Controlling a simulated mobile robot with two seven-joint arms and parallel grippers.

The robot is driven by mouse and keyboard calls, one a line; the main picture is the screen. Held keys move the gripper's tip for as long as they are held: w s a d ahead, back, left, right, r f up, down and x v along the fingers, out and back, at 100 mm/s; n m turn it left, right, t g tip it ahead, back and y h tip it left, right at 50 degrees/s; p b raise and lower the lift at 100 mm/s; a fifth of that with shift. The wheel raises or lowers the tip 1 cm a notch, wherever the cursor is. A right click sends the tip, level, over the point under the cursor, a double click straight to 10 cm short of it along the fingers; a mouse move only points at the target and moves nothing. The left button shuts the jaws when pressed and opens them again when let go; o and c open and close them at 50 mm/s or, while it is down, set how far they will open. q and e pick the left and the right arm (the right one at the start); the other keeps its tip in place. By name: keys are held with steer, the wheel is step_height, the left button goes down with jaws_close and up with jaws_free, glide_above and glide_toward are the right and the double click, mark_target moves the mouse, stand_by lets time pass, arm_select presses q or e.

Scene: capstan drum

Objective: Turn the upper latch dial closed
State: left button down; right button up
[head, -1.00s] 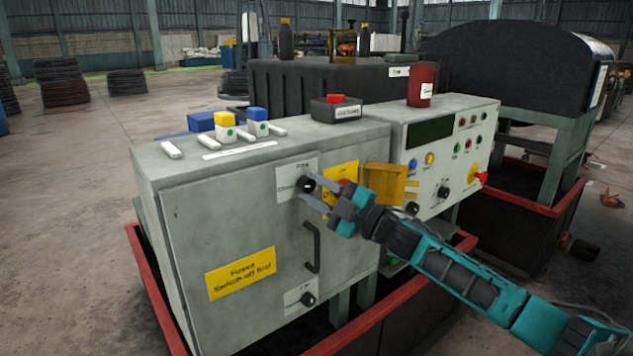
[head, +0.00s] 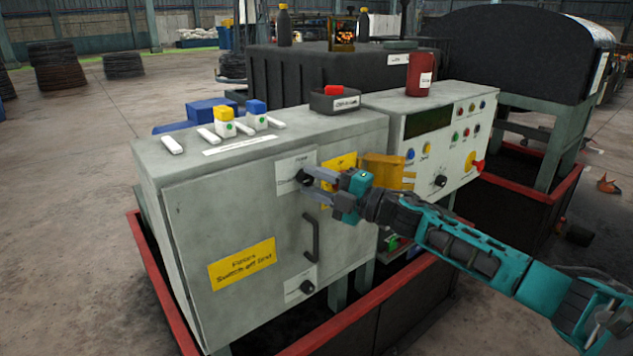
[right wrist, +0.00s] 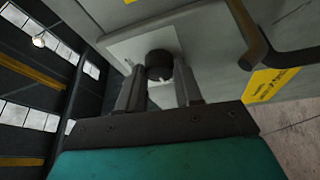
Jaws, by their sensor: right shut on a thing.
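The upper latch dial (head: 303,177) is a small black knob on a white plate (head: 284,171) near the top right of the grey cabinet door (head: 240,230). My right gripper (head: 311,181) is at the dial and shut on it. In the right wrist view the dial (right wrist: 159,66) sits between the two fingertips (right wrist: 158,84), in front of its white plate. The fingers hide part of the dial, and I cannot read its pointer. The lower latch dial (head: 307,287) is on the door's bottom right. My left gripper is not in view.
A dark door handle (head: 310,238) stands out between the two dials. A yellow open flap (head: 385,170) and a control panel (head: 440,150) are just right of my gripper. Fuse blocks (head: 225,122) and a red-buttoned box (head: 335,100) stand on the cabinet top.

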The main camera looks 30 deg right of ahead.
steer(key=shift+r, duration=0.15)
steer(key=o, duration=1)
steer(key=shift+s+d+f, duration=0.2)
steer(key=shift+s+f, duration=0.05)
steer(key=shift+s, duration=0.15)
steer(key=shift+v, duration=6)
steer(key=shift+r, duration=0.1)
